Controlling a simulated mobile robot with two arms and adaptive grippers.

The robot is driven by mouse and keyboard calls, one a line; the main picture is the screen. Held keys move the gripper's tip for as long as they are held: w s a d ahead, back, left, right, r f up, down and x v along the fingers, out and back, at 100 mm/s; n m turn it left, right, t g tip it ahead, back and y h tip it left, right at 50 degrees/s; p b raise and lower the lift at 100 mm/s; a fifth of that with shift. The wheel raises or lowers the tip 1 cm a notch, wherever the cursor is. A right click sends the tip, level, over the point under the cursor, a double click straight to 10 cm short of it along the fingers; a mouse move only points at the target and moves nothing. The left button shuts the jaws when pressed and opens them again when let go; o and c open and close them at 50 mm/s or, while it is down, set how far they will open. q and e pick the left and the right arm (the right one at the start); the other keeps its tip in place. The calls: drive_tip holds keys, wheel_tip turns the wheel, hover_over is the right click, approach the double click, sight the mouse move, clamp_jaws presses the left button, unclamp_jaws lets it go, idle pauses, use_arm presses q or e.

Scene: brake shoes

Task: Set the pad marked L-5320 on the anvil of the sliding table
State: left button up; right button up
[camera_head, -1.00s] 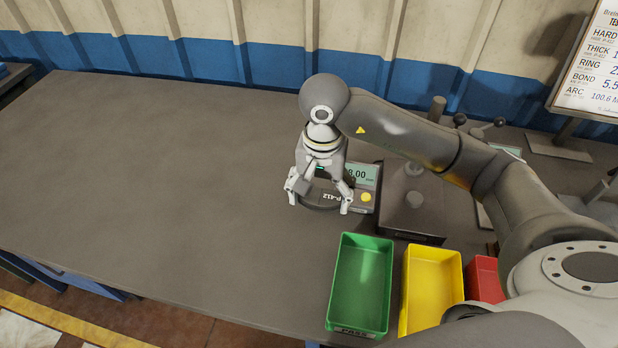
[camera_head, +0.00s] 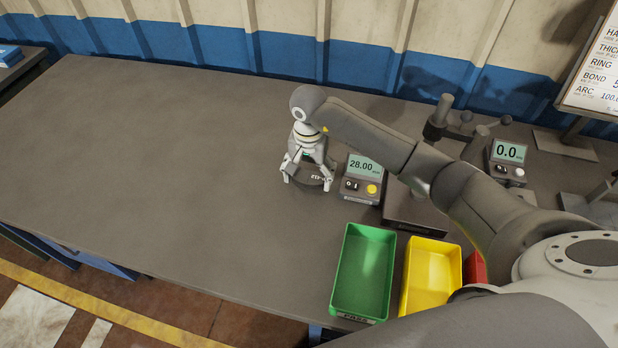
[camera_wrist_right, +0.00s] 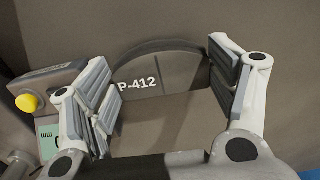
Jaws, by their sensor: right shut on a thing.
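My right gripper (camera_head: 307,180) is shut on a dark grey curved pad (camera_head: 318,179). In the right wrist view, the pad (camera_wrist_right: 180,72) sits between the two fingers and shows the white marking P-412. No L-5320 marking is readable. The held pad is just left of a small gauge box (camera_head: 358,190) whose display reads 28.00. The dark block of the sliding table (camera_head: 416,220) stands right of that box, partly covered by my right arm. I cannot make out its anvil clearly. My left gripper is not in view.
A green bin (camera_head: 364,270) and a yellow bin (camera_head: 432,275) stand at the front edge, with a red bin (camera_head: 475,268) partly hidden beside them. A second gauge (camera_head: 508,160) reads 0.0 at the back right. The bench (camera_head: 150,150) left of the gripper is clear.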

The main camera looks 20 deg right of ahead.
drive_tip(key=shift+s+f+p, duration=0.1)
drive_tip(key=shift+f+p, duration=0.2)
drive_tip(key=shift+f, duration=0.6)
drive_tip(key=shift+f+b, duration=0.35)
drive_tip(key=shift+f, duration=0.05)
drive_tip(key=o, duration=1.2)
drive_tip(key=shift+r, duration=0.1)
